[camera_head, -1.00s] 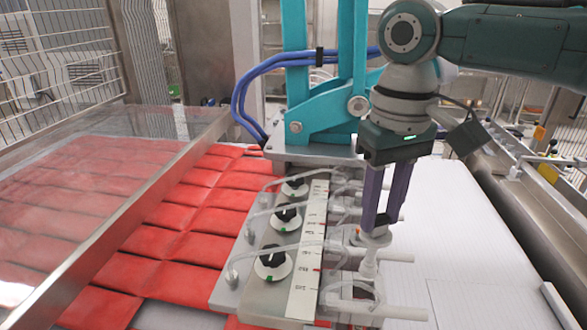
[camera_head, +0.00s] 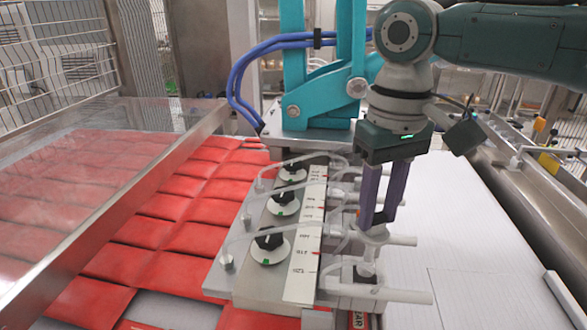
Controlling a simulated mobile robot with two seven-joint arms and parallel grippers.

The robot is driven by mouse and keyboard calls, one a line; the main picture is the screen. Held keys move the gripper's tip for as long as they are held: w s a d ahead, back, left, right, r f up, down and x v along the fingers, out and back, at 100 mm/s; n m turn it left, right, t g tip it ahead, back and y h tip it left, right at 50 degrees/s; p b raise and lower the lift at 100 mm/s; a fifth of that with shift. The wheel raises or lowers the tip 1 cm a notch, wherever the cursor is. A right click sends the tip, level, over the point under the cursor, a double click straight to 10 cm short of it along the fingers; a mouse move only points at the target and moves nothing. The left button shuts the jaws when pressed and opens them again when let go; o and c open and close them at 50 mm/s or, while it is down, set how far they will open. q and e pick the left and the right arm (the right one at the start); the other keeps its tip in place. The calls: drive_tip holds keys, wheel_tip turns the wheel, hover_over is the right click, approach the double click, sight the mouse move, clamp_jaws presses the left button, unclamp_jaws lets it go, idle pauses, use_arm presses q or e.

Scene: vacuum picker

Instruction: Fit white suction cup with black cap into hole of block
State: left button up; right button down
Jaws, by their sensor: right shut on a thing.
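My right gripper (camera_head: 377,228) is shut on a small pale piece (camera_head: 376,234), which I take to be the suction cup. Its purple fingers point down over the right side of the metal picker bar. The fingers and small size hide most of the piece, and I cannot make out its black cap clearly. The block (camera_head: 340,283) is at the near end of the bar's right side, with pale tubes around it. A small dark patch shows just below the fingertips; I cannot tell whether it is the hole. The left gripper is not in view.
The picker bar carries black knobs (camera_head: 268,245) and a white scale strip (camera_head: 303,270). Pale nozzles (camera_head: 405,296) stick out to the right. Red packets (camera_head: 190,235) lie to the left, and a teal frame (camera_head: 318,105) stands behind. The white surface at right is clear.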

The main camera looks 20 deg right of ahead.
sight(368, 261)
drive_tip(key=shift+f, duration=0.2)
drive_tip(key=shift+f+b, duration=0.6)
drive_tip(key=shift+f, duration=0.5)
drive_tip(key=shift+f+b, duration=0.55)
drive_tip(key=shift+f, duration=0.25)
drive_tip(key=shift+f+b, duration=0.35)
drive_tip(key=shift+f, duration=0.5)
drive_tip(key=shift+f+b, duration=0.85)
drive_tip(key=shift+f, duration=0.25)
